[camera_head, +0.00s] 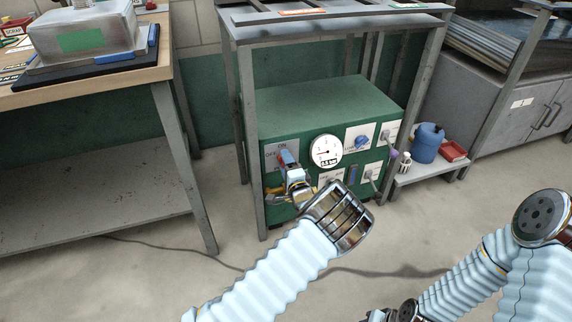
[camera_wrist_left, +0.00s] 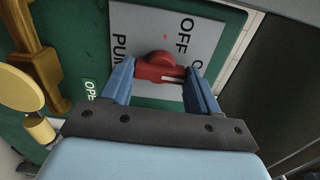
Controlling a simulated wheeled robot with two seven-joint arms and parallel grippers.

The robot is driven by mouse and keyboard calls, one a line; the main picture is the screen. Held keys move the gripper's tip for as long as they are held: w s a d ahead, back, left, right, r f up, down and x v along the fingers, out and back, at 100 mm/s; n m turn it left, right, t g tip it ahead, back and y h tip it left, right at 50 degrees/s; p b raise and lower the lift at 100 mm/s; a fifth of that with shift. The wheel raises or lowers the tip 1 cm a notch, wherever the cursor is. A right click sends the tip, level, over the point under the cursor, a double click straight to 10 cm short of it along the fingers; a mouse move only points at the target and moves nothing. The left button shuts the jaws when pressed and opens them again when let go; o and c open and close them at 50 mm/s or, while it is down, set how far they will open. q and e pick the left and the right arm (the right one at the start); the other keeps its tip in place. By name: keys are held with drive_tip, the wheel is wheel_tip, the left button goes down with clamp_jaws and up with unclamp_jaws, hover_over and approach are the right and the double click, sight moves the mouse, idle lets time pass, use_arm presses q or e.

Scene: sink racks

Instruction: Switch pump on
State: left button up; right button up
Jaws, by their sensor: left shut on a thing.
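The pump is a green box (camera_head: 330,105) under a metal frame table, with a round pressure gauge (camera_head: 326,151) on its front. A grey switch plate marked OFF and PUMP (camera_wrist_left: 205,50) is on its upper left front. A red rotary switch (camera_wrist_left: 158,68) sits on this plate. My left gripper (camera_head: 290,163) is at the switch plate, and the left wrist view shows its two blue fingers (camera_wrist_left: 160,85) shut around the red knob, one on each side. The fingers hide part of the plate lettering. My right gripper is not clearly visible; only parts of the right arm show at the lower right.
A blue knob (camera_head: 362,142) and other controls are right of the gauge. Brass pipework (camera_wrist_left: 38,60) lies beside the switch plate. A metal frame leg (camera_head: 257,190) stands close at the left. A blue canister (camera_head: 427,143) stands on a low bench at right.

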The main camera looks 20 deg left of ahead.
use_arm(q)
drive_tip(key=o, duration=1.1)
drive_tip(key=shift+c, duration=0.2)
drive_tip(key=v, duration=1.4)
